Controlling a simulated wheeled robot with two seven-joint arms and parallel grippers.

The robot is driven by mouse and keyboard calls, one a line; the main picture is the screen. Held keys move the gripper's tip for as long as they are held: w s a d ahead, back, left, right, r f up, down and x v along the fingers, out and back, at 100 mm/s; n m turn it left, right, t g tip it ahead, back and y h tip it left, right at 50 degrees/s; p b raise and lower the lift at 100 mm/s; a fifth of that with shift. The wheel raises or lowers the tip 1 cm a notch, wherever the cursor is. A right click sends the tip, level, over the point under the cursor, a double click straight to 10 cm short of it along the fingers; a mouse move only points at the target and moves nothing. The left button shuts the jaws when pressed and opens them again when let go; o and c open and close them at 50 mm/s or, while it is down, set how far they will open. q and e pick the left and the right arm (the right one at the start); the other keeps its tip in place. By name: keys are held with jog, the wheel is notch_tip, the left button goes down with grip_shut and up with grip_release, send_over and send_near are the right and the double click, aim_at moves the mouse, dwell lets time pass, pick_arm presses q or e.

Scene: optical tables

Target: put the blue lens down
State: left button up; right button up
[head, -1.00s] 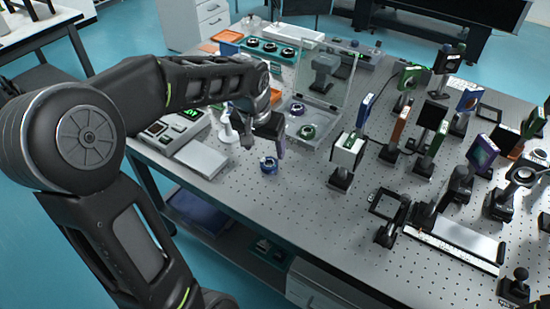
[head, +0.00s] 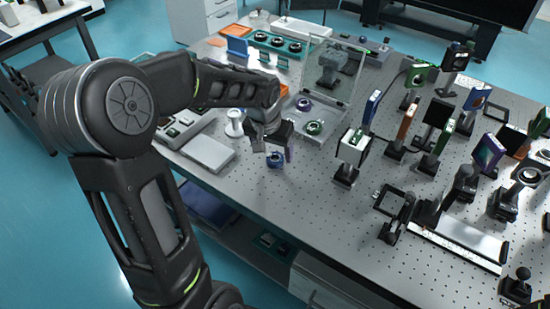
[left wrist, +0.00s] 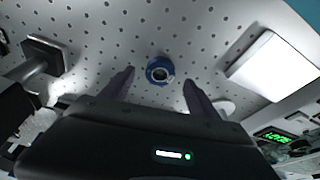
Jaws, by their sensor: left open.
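The blue lens (head: 275,160) is a small round blue-rimmed piece on the perforated optical table (head: 255,195), near the table's left front edge. In the left wrist view the blue lens (left wrist: 160,70) rests on the table, ahead of my two spread fingertips and clear of them. My left gripper (head: 276,148) is open and empty, just above and behind the lens in the head view; its fingers (left wrist: 160,85) show apart in the left wrist view. My right gripper is not in view.
A clear-lidded case (head: 318,112) holding round lenses stands behind the gripper. A white pad (head: 208,153) lies to the left. A white cube mount (head: 352,148) stands to the right, with several optics on posts beyond. The table's front middle is clear.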

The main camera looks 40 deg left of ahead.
aim_at(274, 159)
pick_arm(q)
jog(key=shift+x, duration=1.4)
grip_shut()
jog(key=shift+w+r, duration=0.1)
jog(key=shift+r, duration=0.05)
notch_tip(274, 159, up, 10)
jog(key=shift+b, duration=0.3)
dwell(0.6)
